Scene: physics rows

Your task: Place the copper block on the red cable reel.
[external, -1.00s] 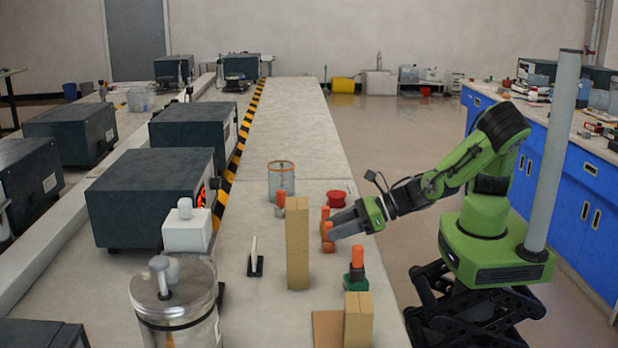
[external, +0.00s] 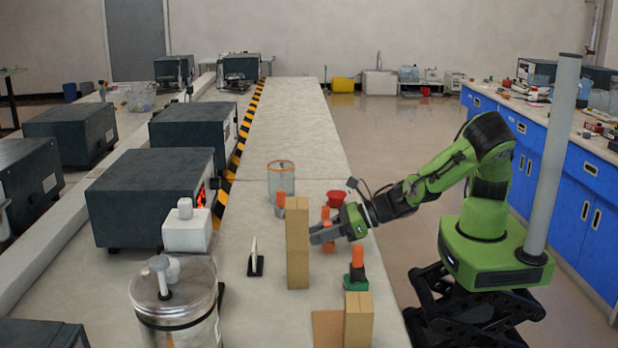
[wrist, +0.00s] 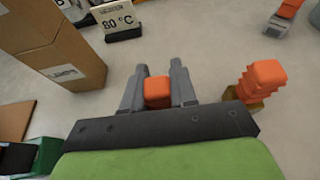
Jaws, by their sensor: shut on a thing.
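The copper block, orange-red in colour, sits between the two grey fingers of my gripper in the wrist view (wrist: 157,92). In the external view I cannot make it out apart from the fingers. My gripper (external: 317,236) is shut on it, just right of the tall cardboard boxes and low over the bench. The red cable reel (external: 335,199) stands on the bench behind my gripper, near the right edge. Its top looks clear. The reel does not show in the wrist view.
The cardboard boxes (external: 298,245) stand close beside my fingertips. An orange-topped stack (wrist: 263,83) stands right of my fingers in the wrist view. A green-based item (external: 356,280), a small sign (external: 256,264) and a clear jar (external: 281,182) are around.

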